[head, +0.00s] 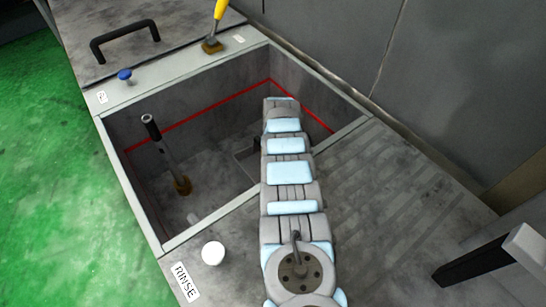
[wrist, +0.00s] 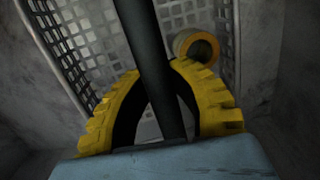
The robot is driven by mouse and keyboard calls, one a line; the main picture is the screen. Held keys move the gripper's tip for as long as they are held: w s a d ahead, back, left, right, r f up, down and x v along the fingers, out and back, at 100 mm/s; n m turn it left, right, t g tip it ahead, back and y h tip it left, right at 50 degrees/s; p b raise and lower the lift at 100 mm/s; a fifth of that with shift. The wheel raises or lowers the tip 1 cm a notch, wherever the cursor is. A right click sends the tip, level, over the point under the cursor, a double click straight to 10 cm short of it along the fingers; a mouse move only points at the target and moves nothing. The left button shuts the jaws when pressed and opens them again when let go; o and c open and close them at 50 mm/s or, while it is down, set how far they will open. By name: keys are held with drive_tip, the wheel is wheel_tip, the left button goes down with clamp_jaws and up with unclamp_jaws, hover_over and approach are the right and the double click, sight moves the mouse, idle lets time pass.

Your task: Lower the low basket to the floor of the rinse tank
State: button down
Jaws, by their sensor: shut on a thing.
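The rinse tank (head: 215,205) is open in the head view, with grey walls and a red line around the inside. My arm reaches down into its right part and hides my gripper there. In the wrist view my yellow-fingered gripper (wrist: 160,78) is shut on the dark bar handle of the low basket (wrist: 88,45). The basket has grey perforated walls, and a ring-shaped metal part (wrist: 195,47) lies in it. In the head view only a small edge of the basket (head: 245,158) shows left of my arm. Its gap to the floor cannot be told.
A dark upright pipe (head: 165,155) with a brown foot stands in the tank's left part. A white knob (head: 213,253) and a blue knob (head: 125,76) sit on the rim. A lid with a black handle (head: 124,38) and a yellow-handled brush (head: 216,25) are behind.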

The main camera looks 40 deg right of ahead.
drive_tip(key=shift+f+b, duration=0.65)
drive_tip(key=shift+b, duration=0.05)
